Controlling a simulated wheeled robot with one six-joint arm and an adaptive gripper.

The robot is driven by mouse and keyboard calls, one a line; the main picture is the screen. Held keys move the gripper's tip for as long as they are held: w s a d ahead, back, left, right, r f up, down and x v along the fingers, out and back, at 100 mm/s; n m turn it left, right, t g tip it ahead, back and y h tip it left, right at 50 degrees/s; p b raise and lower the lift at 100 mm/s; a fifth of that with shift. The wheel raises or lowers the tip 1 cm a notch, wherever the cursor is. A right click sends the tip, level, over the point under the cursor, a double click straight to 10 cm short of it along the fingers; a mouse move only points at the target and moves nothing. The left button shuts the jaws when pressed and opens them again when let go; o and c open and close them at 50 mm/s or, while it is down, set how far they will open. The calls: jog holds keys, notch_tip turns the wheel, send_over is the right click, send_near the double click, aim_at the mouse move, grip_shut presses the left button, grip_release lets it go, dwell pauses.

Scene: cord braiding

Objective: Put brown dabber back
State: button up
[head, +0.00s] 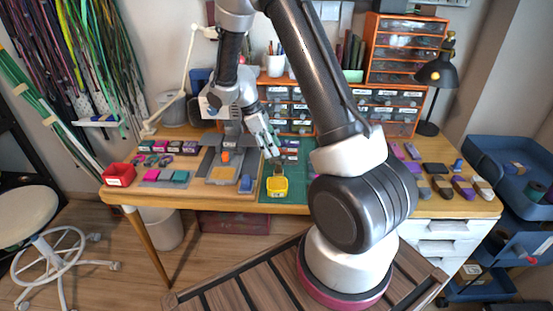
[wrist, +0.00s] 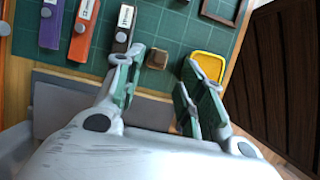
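A small brown block with a lighter top, which looks like the brown dabber (wrist: 157,58), sits on the green cutting mat in the wrist view. My gripper (wrist: 158,72) is open, with one fingertip on either side of the block and a gap to each. In the head view my gripper (head: 271,152) points down over the mat (head: 292,178), just behind the yellow tray. A dark brown strip with a white label and a grey knob (wrist: 123,24) lies beside the left finger. Its lower end is close to that fingertip; I cannot tell whether they touch.
An orange strip (wrist: 84,25) and a purple strip (wrist: 50,25) lie left of the brown one. A yellow tray (head: 277,187) stands at the table's front; it shows beside the right finger (wrist: 208,66). A red tray (head: 118,175) is far left. Orange drawer units stand behind.

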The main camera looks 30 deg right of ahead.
jog(key=s+a+r+m+t+y, duration=0.1)
jog(key=s+r+m, duration=0.25)
jog(key=r, duration=0.65)
jog(key=s+r+m+t+y, duration=0.15)
jog(key=s+r, duration=0.35)
jog(key=r, duration=0.5)
jog(key=s+a+r+m+t, duration=0.1)
jog(key=s+r+m+t, duration=0.1)
jog(key=s, duration=0.6)
jog(key=s+r+m+t+y, duration=0.1)
jog(key=s+r+m, duration=0.3)
jog(key=s, duration=0.4)
jog(key=shift+s+a+r+t, duration=0.15)
jog(key=shift+s+a+t, duration=0.25)
jog(key=shift+t, duration=0.15)
